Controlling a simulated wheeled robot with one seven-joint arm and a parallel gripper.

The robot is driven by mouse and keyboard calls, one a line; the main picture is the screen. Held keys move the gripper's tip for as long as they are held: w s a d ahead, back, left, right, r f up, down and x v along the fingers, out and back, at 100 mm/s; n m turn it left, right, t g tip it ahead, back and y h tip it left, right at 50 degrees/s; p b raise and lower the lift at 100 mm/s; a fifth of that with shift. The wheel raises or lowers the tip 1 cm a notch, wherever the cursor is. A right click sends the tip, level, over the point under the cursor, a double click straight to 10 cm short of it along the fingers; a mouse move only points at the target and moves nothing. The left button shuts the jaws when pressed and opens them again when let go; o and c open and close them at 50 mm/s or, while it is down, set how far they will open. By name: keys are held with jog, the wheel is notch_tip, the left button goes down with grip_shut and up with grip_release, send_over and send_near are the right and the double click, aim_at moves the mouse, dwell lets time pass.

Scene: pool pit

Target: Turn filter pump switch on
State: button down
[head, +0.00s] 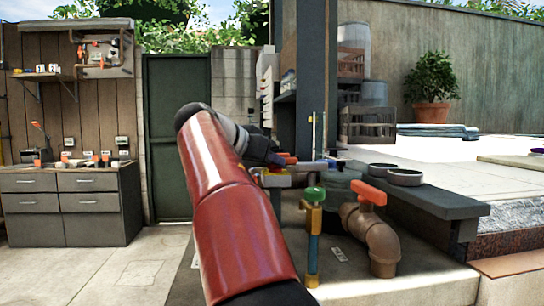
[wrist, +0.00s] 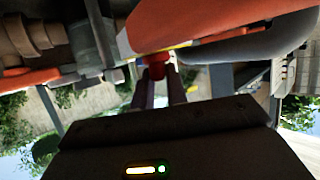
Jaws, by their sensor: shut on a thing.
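My own red arm hides much of that area. In the wrist view, my gripper's two fingers (wrist: 158,88) are shut on a small red knob (wrist: 155,68), which looks like the pump switch. A yellow strip shows right behind the knob. Whether the switch is on or off cannot be told. The pump body is mostly hidden.
A brown pipe elbow with an orange valve handle (head: 370,192) stands right of my gripper. A green-capped brass valve (head: 314,196) stands nearer. A dark bench (head: 425,200) lies behind them, and a grey cabinet (head: 70,205) stands left. The paved floor at left is clear.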

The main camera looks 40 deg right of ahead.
dwell(0.5)
jog(key=c, duration=1.4)
grip_release()
jog(key=v, duration=0.7)
jog(key=shift+a, duration=0.4)
jog(key=shift+o, duration=0.3)
jog(key=shift+w+r, duration=0.1)
